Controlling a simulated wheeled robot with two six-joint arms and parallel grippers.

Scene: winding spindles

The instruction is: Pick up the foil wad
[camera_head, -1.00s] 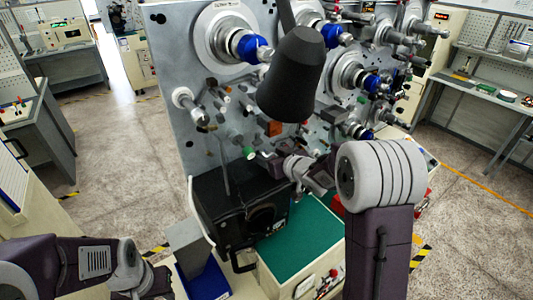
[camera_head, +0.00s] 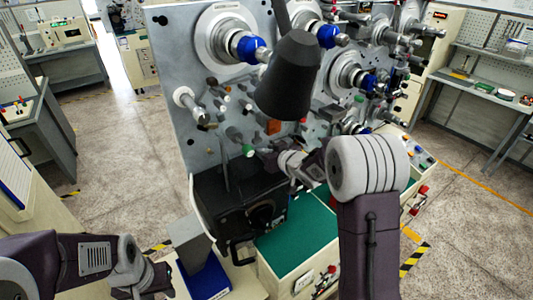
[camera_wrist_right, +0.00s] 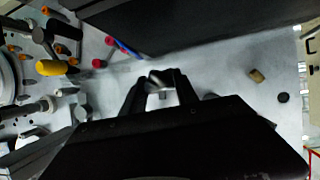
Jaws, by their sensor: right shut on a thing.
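My right gripper (camera_wrist_right: 160,92) is shut on a small shiny grey piece, which looks like the foil wad (camera_wrist_right: 168,82), in the right wrist view. The piece sits between the two dark fingertips in front of the grey panel, and the fingers partly hide it. In the head view my right gripper (camera_head: 262,156) is small and dark, close to the panel above the black box; the wad cannot be made out there. My left arm comes in at the lower left, and its gripper (camera_head: 155,280) is dark and too unclear to show its jaw state.
The upright grey panel (camera_head: 180,70) carries spindles with blue hubs, rollers and pegs. A black box (camera_head: 225,210) and a green-topped cabinet (camera_head: 300,240) stand below. A blue bin (camera_head: 208,282) is at the lower left. A dark cone (camera_head: 288,75) hangs in front of the panel.

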